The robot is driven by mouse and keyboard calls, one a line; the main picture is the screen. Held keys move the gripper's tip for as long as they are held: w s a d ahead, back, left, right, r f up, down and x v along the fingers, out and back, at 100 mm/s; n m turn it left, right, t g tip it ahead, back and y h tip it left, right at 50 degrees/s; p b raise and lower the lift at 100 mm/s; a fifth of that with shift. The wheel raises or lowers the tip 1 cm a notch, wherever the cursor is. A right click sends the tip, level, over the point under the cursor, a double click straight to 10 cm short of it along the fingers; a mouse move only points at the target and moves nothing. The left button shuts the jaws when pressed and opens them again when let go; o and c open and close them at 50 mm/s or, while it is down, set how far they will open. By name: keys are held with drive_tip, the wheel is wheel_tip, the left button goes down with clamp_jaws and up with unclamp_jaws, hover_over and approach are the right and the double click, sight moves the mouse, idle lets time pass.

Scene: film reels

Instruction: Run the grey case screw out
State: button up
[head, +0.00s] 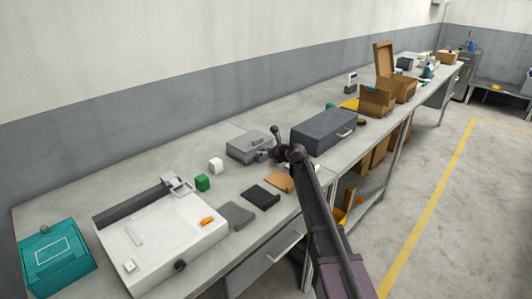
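A light grey case (243,146) lies on the bench near the middle of the head view. My gripper (262,155) is at its right side, low and close to the case's face. Whether it touches the case is too small to tell, and so is whether its fingers are open or shut. I cannot make out a screw on the case; my gripper and wrist cover part of its right side. A larger dark grey case (318,129) with a pale handle stands just to the right, behind my arm.
Dark pads (261,196) and a tan pad (279,182) lie in front. Cardboard boxes (376,101) stand farther right. The floor aisle is clear.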

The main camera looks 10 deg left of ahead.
clamp_jaws()
drive_tip(key=shift+w+n+g+y, duration=0.1)
drive_tip(key=shift+n+g+y, duration=0.2)
drive_tip(key=shift+w+d+n+g+y, duration=0.1)
drive_tip(key=shift+w+n+g+y, duration=0.1)
drive_tip(key=shift+n+g+y, duration=0.95)
drive_tip(key=shift+s+n+g, duration=0.1)
drive_tip(key=shift+n+g, duration=0.75)
drive_tip(key=shift+o, duration=0.8)
unclamp_jaws()
